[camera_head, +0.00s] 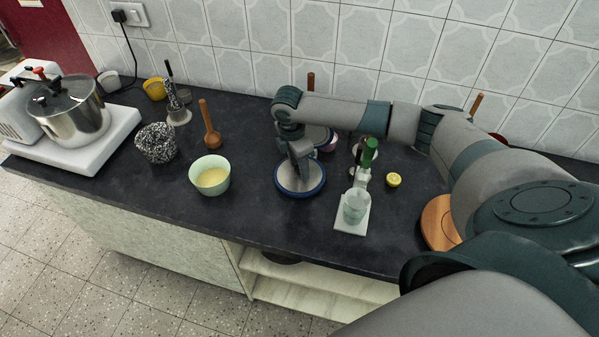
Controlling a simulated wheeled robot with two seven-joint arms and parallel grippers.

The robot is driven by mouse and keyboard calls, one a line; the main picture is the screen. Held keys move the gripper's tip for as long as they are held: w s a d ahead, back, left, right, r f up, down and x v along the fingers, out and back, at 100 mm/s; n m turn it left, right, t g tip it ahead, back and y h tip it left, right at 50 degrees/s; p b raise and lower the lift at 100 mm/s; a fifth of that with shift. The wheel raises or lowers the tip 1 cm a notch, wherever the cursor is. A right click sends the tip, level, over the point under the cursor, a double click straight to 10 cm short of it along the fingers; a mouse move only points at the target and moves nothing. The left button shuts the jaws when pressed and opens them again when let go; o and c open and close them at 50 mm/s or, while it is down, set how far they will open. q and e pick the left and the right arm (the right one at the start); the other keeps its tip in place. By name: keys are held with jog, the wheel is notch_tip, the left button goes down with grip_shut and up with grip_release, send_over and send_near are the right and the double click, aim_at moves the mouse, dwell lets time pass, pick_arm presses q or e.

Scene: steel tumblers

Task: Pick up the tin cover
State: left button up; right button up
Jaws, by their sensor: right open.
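A round, shallow disc with a blue rim (299,192), which looks like the tin cover, lies on the dark counter near the middle. My right gripper (302,175) is open and points down just above it. The gripper hides the disc's centre and far part. I cannot tell whether the fingers touch it. My right arm reaches in from the right across the back of the counter. My left gripper is not in view.
A pale green bowl (222,186) with yellow contents stands to the left. A glass (355,207) stands on a white base (344,222) to the right, by a green-topped bottle (369,154). A steel pot (68,113) stands far left. The front counter strip is clear.

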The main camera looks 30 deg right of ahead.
jog(key=c, duration=1)
jog(key=shift+r, duration=0.1)
jog(key=shift+c, duration=0.2)
notch_tip(320, 180, up, 9)
jog(key=b, duration=0.2)
jog(key=shift+w+b, duration=0.1)
jog(key=shift+b, duration=0.25)
jog(key=shift+r, duration=0.45)
jog(key=shift+a, duration=0.15)
